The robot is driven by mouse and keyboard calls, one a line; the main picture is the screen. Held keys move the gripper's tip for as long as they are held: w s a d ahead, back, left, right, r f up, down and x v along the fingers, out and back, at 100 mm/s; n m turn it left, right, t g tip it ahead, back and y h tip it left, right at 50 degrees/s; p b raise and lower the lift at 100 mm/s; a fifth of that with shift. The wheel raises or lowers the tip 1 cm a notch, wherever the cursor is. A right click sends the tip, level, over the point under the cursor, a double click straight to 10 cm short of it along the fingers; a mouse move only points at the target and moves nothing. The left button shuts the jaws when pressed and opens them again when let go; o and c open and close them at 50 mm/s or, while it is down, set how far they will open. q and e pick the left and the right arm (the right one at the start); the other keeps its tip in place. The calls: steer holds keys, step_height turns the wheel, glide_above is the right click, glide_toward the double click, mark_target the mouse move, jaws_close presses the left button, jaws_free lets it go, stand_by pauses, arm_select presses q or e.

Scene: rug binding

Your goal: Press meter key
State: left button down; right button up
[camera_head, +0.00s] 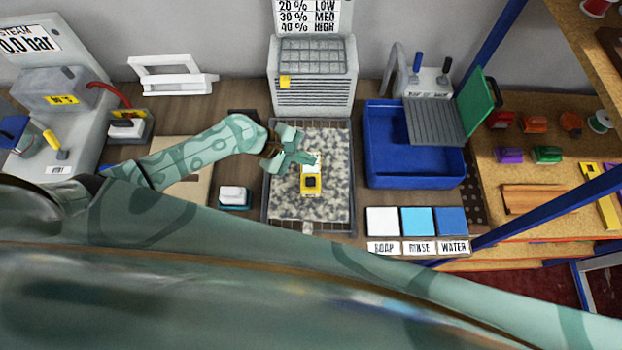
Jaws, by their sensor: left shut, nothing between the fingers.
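A yellow meter (311,184) with a dark key or display on its face lies on the speckled rug piece (282,200) in the middle of the bench. Its upper part is pale. My left gripper (312,160) is shut and empty, with its fingertips at the meter's far end. I cannot tell whether they touch it. My right gripper does not show; one of my arm links crosses the foreground.
A blue tray (415,176) with a grey ribbed board stands right of the rug. Soap, rinse and water pads (418,221) lie in front of it. A grey heater unit (313,80) stands behind the rug. A small white-topped block (234,196) sits to the left.

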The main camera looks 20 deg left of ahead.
arm_select(q)
steer(key=b, duration=0.8)
glide_above(306, 177)
steer(key=s, duration=0.1)
steer(key=f, duration=0.8)
steer(key=shift+d, duration=0.2)
steer(key=shift+f, duration=0.4)
stand_by(0.5)
steer(key=shift+f+b, duration=0.35)
steer(key=shift+f, duration=0.05)
steer(key=shift+s+f+b, duration=0.1)
steer(key=shift+f+b, duration=0.2)
steer(key=shift+f, duration=0.2)
stand_by(0.6)
steer(key=shift+r, duration=0.1)
steer(key=shift+r+p, duration=0.85)
steer(key=shift+p, duration=0.25)
